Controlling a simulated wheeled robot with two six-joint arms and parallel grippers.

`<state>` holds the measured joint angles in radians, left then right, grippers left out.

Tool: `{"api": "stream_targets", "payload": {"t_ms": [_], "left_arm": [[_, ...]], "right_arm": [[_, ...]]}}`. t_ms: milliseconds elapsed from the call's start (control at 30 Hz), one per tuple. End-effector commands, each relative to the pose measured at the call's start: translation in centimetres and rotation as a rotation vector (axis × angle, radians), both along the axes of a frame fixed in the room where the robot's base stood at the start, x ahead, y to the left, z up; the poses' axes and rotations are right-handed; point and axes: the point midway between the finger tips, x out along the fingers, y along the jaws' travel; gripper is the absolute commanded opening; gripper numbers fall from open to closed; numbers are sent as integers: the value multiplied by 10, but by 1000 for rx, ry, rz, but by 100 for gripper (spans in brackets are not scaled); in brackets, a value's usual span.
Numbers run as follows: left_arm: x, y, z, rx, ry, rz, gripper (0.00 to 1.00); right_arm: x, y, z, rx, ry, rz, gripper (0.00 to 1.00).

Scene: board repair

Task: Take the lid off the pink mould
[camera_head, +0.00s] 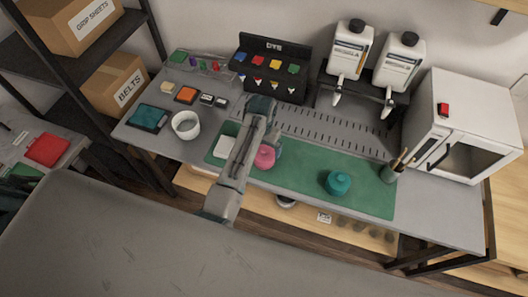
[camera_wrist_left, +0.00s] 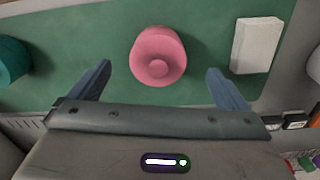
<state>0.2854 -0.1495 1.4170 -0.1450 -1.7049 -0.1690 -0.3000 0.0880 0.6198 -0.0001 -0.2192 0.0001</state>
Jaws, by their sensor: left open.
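The pink mould (camera_head: 264,157) stands on the green mat (camera_head: 300,170), partly hidden behind my left arm in the head view. In the left wrist view the pink mould (camera_wrist_left: 158,56) is seen from above, with a round knob on its top. My left gripper (camera_wrist_left: 158,85) is open and empty, its two blue-grey fingers on either side of the mould and apart from it. In the head view the left gripper (camera_head: 262,110) reaches over the mat. My right gripper is not in view.
A teal mould (camera_head: 338,183) stands on the mat to the right. A white block (camera_head: 223,147) lies left of the pink mould, with a white cup (camera_head: 186,125) farther left. A pot of tools (camera_head: 392,170) and a white oven (camera_head: 460,125) stand at the right.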

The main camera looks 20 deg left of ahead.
Motion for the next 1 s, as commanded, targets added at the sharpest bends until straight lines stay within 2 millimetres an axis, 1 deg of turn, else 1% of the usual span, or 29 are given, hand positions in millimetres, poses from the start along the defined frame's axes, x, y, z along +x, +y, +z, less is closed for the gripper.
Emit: {"api": "stream_targets", "payload": {"t_ms": [167, 367, 400, 533, 633, 833, 867, 1000], "left_arm": [[4, -1, -9, -1, 2, 0, 97], [13, -3, -30, 0, 2, 1, 97], [13, -3, -36, 1, 3, 0, 97], [13, -3, -49, 0, 1, 1, 97], [13, -3, -53, 0, 0, 1, 97], [13, -3, -54, 0, -1, 1, 97], [13, -3, -54, 0, -1, 1, 93], [13, -3, -54, 0, -1, 1, 66]], "right_arm": [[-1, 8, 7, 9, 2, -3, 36], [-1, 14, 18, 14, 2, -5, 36], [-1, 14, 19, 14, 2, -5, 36], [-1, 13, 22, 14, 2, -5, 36], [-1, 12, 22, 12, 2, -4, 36], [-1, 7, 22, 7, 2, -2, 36], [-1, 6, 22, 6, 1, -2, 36], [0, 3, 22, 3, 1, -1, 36]]}}
